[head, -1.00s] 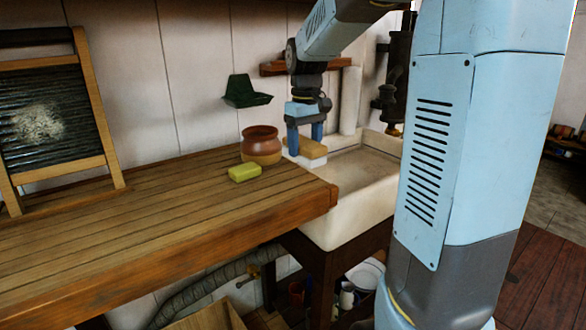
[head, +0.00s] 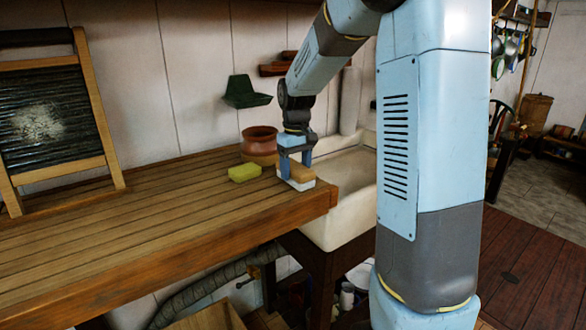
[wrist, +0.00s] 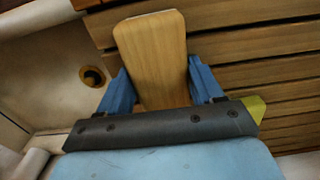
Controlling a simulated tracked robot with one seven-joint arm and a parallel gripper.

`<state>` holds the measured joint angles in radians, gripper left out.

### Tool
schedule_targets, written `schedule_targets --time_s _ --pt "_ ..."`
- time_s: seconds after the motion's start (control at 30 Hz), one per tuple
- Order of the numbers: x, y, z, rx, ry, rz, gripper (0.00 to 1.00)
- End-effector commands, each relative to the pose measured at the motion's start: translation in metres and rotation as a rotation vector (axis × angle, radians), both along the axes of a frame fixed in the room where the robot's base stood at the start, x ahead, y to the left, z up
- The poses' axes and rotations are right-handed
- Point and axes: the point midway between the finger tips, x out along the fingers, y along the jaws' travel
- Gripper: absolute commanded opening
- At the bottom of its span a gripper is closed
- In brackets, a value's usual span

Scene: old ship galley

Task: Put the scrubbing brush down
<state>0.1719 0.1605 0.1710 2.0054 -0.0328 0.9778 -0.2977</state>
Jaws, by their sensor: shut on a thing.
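The scrubbing brush (head: 300,174) has a pale wooden back and white bristles pointing down. My gripper (head: 294,164) is shut on it from above, with one blue finger on each side. The brush is level at the right end of the wooden counter (head: 190,215), near the sink. I cannot tell whether its bristles touch the boards. In the wrist view, the brush's wooden back (wrist: 152,55) sits between the blue fingers (wrist: 158,85), by the counter edge; the bristles are hidden there.
A yellow-green sponge-like block (head: 244,173) and a brown pot (head: 260,138) stand just left of the brush. The pale sink (head: 345,205) lies to the right; its drain (wrist: 93,76) shows in the wrist view. A washboard (head: 50,120) leans at far left. The counter's left and front are clear.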

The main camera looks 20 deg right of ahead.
Motion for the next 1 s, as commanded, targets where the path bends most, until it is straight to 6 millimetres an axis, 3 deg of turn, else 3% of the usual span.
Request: schedule_targets --time_s 0.2,0.23,0.47,0.77,1.0 --pt "0.0 0.0 -0.002 0.0 0.0 0.0 0.2" --pt "0.0 0.0 -0.002 0.0 0.0 0.0 0.68" --pt "0.0 0.0 -0.002 0.0 0.0 0.0 0.9" --pt "0.0 0.001 0.0 0.0 0.0 0.001 0.91" --pt "0.001 0.001 0.028 -0.001 -0.004 0.0 0.91"
